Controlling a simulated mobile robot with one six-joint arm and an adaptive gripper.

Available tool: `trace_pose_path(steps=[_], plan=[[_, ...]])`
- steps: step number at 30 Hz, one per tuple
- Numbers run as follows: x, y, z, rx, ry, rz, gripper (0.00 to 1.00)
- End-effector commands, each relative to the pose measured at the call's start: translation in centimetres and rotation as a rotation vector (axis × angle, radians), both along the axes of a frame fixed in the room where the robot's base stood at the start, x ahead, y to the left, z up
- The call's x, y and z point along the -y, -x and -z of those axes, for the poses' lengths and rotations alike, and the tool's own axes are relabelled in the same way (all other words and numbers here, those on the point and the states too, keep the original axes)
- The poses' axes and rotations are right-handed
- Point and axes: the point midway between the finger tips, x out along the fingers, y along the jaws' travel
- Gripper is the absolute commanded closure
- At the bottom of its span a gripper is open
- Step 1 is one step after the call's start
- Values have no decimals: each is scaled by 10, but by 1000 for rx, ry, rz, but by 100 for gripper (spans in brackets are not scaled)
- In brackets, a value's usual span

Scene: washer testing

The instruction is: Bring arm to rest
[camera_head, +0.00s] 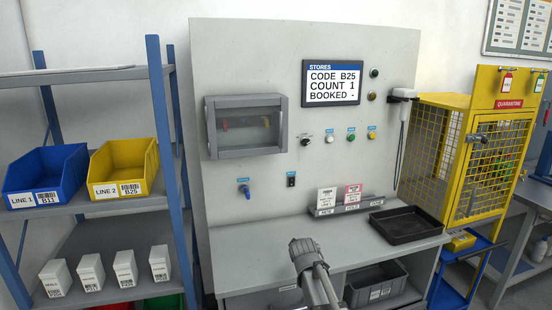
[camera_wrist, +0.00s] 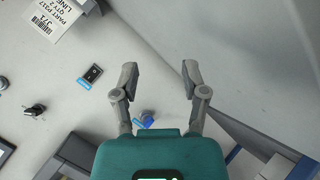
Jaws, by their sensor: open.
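In the wrist view my gripper (camera_wrist: 159,70) has its two grey fingers spread apart, with nothing between them. Its teal housing fills the bottom of that view. The fingers point over a pale grey surface, with the blue knob (camera_wrist: 147,117) partly showing between the finger bases. In the head view a grey part of my arm (camera_head: 312,272) rises at the bottom middle, in front of the bench (camera_head: 270,250). I cannot make out the fingertips there.
The grey panel (camera_head: 230,80) has a STORES screen (camera_head: 331,82), a case (camera_head: 245,125) and buttons. A black tray (camera_head: 405,225) lies on the bench. A shelf with a blue bin (camera_head: 45,175) and yellow bin (camera_head: 124,168) stands left; a yellow cage (camera_head: 470,150) stands right.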

Motion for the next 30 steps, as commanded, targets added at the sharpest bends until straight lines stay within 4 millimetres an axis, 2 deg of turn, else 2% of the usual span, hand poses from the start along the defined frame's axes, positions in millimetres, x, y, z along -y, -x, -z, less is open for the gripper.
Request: trace_pose_path(steps=[1,5,9,18,21,24,30], plan=[[12,21,1,-59,-42,53,43],[36,66,13,-218,-157,199,43],[57,118,22,-384,-266,363,43],[81,233,24,-712,-439,711,43],[84,259,22,-787,-467,794,43],[85,276,20,-835,-483,848,43],[86,285,20,-864,-491,882,43]])
